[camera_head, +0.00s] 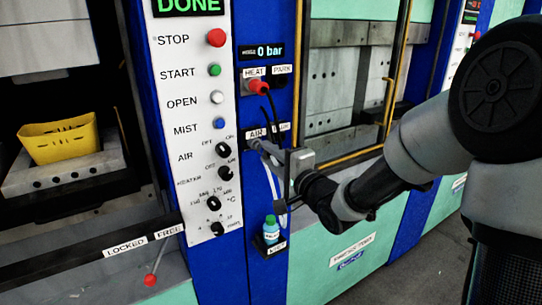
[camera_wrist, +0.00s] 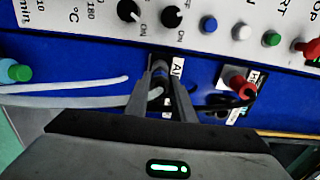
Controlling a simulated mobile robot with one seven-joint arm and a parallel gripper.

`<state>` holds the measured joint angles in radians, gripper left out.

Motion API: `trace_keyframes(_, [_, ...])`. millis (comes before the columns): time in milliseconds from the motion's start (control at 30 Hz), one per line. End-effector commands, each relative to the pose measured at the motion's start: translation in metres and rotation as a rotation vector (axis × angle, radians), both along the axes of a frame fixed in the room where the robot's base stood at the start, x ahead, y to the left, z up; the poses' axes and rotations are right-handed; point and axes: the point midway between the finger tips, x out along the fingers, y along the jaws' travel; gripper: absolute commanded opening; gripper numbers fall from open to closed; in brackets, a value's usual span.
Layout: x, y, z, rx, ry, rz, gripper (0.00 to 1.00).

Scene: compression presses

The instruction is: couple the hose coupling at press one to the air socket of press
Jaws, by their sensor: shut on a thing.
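My gripper (camera_head: 262,148) reaches in from the right to the blue panel, just under the AIR label (camera_head: 257,133). In the wrist view my gripper (camera_wrist: 161,72) is shut on the hose coupling (camera_wrist: 157,70), a small grey part between the fingertips. The coupling points at the panel beside the AIR label, which also shows in the wrist view (camera_wrist: 177,72). The air socket is hidden behind the coupling and fingers, so I cannot tell whether the coupling is seated. The pale hose (camera_wrist: 70,88) runs off to the left in the wrist view.
A red plug (camera_head: 259,87) with a black cable sits at HEAT above my gripper. A green-capped bottle (camera_head: 270,231) stands in a holder below. The control panel (camera_head: 188,60) with knobs and buttons is to the left, its display reading DONE. The pressure display (camera_head: 264,51) reads 0 bar.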

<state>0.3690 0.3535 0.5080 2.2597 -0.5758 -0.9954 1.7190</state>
Motion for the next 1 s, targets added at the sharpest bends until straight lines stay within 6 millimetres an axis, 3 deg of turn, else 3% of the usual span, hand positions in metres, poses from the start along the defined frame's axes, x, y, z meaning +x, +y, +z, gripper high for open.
trace_keyframes(1000, [0.021,0.015,0.0,0.001,0.0,0.001,0.0])
